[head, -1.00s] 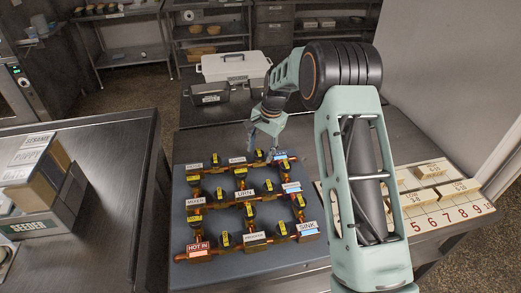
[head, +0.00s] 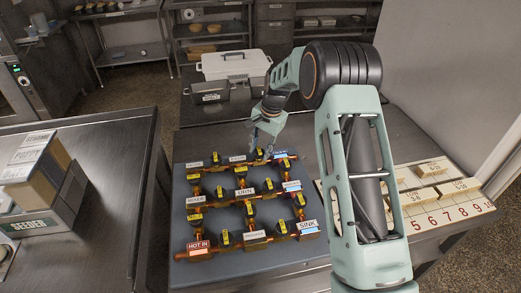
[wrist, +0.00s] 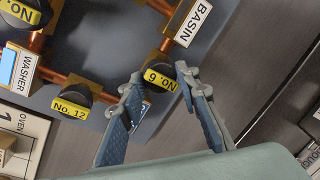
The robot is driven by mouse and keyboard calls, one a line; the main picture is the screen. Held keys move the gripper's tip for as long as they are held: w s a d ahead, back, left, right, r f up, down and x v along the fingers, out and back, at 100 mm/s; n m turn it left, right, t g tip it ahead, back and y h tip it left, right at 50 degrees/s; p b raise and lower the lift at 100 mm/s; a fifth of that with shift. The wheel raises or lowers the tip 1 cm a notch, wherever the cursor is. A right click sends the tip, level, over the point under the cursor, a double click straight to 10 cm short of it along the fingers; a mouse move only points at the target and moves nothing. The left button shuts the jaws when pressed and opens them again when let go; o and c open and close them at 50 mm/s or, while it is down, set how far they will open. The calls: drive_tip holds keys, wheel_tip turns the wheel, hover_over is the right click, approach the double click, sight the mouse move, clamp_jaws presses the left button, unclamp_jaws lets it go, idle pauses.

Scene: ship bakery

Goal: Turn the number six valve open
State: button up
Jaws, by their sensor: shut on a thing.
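The number six valve (wrist: 162,76) is a dark round knob with a yellow label. In the wrist view the label reads upside down. My gripper (wrist: 160,81) has one blue-padded finger on each side of this knob and is shut on it. In the head view my gripper (head: 263,150) reaches down at the far right part of the valve board (head: 185,225), where arm and fingers partly hide the knob. Copper pipes join several similar valves. The number twelve valve (wrist: 75,103) is left of my gripper in the wrist view.
A BASIN tag (wrist: 193,23) and a WASHER tag (wrist: 17,71) sit on the pipework near the held knob. A numbered board with wooden blocks (head: 433,194) lies right of the valves. A white-lidded case (head: 236,66) stands behind.

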drive_tip(key=n+b, duration=0.1)
drive_tip(key=n, duration=0.3)
drive_tip(key=shift+w+d+g, duration=0.1)
drive_tip(key=shift+g, duration=0.3)
drive_tip(key=n, duration=0.4)
drive_tip(key=shift+w+n+g, duration=0.1)
drive_tip(key=shift+n+g, duration=0.3)
drive_tip(key=n+g, duration=0.1)
drive_tip(key=n, duration=0.3)
drive_tip(key=shift+n, duration=0.3)
drive_tip(key=n, duration=0.2)
drive_tip(key=n+p, duration=0.1)
drive_tip(key=n, duration=0.1)
drive_tip(key=shift+a+g+h, duration=0.25)
drive_tip(key=shift+g+h, duration=0.05)
drive_tip(key=shift+w, duration=0.1)
drive_tip(key=o, duration=1.1)
drive_tip(key=shift+o, duration=0.2)
